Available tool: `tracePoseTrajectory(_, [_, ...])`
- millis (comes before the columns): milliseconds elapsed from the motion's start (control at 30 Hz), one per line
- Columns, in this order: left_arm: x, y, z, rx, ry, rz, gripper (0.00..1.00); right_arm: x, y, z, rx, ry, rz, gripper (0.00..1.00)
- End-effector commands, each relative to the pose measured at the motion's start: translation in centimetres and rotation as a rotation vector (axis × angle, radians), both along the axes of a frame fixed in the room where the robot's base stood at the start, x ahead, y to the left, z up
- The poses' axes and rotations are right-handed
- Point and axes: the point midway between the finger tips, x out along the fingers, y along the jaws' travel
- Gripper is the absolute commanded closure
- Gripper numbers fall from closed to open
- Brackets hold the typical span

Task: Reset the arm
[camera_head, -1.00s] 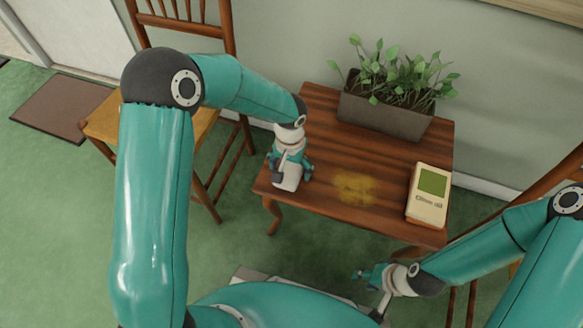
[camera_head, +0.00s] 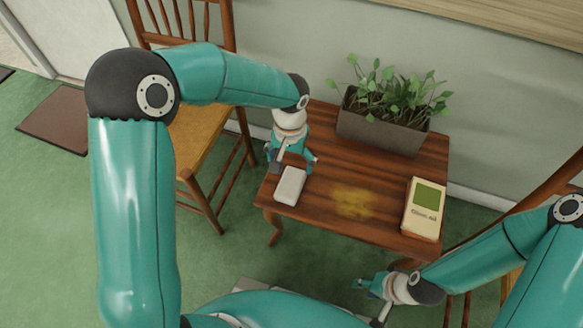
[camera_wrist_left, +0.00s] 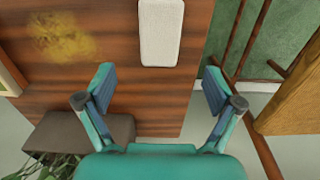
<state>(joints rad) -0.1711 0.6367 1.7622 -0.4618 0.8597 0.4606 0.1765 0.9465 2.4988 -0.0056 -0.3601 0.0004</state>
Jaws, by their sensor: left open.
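My left gripper (camera_head: 294,163) is open and empty over the left part of the wooden table (camera_head: 345,160). A white block, perhaps a sponge (camera_head: 290,186), lies on the table near its left front edge, just in front of that gripper. In the left wrist view the open fingers (camera_wrist_left: 158,85) stand wide apart, and the white block (camera_wrist_left: 161,32) lies beyond the fingertips, not between them. My right gripper (camera_head: 372,290) is low at the front right of the table; its finger opening is unclear.
A yellow stain (camera_head: 353,202) is on the table's middle. A cream device with a green screen (camera_head: 424,208) lies at the right edge. A planter (camera_head: 380,132) stands at the back. Wooden chairs flank the table; the left one (camera_head: 200,135) is close to my left arm.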

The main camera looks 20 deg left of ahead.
Motion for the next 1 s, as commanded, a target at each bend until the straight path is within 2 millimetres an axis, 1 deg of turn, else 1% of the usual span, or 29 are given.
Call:
tracePoseTrajectory(33, [0.0, 0.0, 0.7, 0.000, 0.000, 0.000, 0.08, 0.0, 0.0, 0.3, 0.000, 0.000, 0.000, 0.60])
tracePoseTrajectory(200, [0.0, 0.0, 1.4, -0.001, 0.001, 0.001, 0.08, 0.0, 0.0, 0.5, 0.000, 0.000, 0.000, 0.60])
tracePoseTrajectory(667, [0.0, 0.0, 1.4, 0.000, 0.001, 0.001, 0.08, 0.0, 0.0, 0.4, 0.000, 0.000, 0.000, 0.60])
tracePoseTrajectory(733, [0.0, 0.4, 1.2, 0.000, 0.005, 0.008, 0.08, 0.0, 0.0, 0.4, 0.000, 0.000, 0.000, 0.60])
tracePoseTrajectory(767, [-0.1, 0.6, 1.0, 0.000, 0.010, 0.015, 0.08, 0.0, 0.0, 0.4, 0.000, 0.000, 0.000, 0.60])
tracePoseTrajectory(867, [-0.8, 2.1, -1.0, 0.006, 0.059, 0.044, 0.08, 0.0, 0.0, 0.4, 0.000, 0.000, 0.000, 0.60])
tracePoseTrajectory(967, [-3.9, 3.3, -4.4, 0.008, 0.168, 0.070, 0.08, 0.0, 0.0, 0.4, 0.000, 0.000, 0.000, 0.60])
tracePoseTrajectory(1000, [-5.7, 3.5, -6.2, -0.004, 0.219, 0.086, 0.08, 0.0, 0.0, 0.4, 0.000, 0.000, 0.000, 0.60])
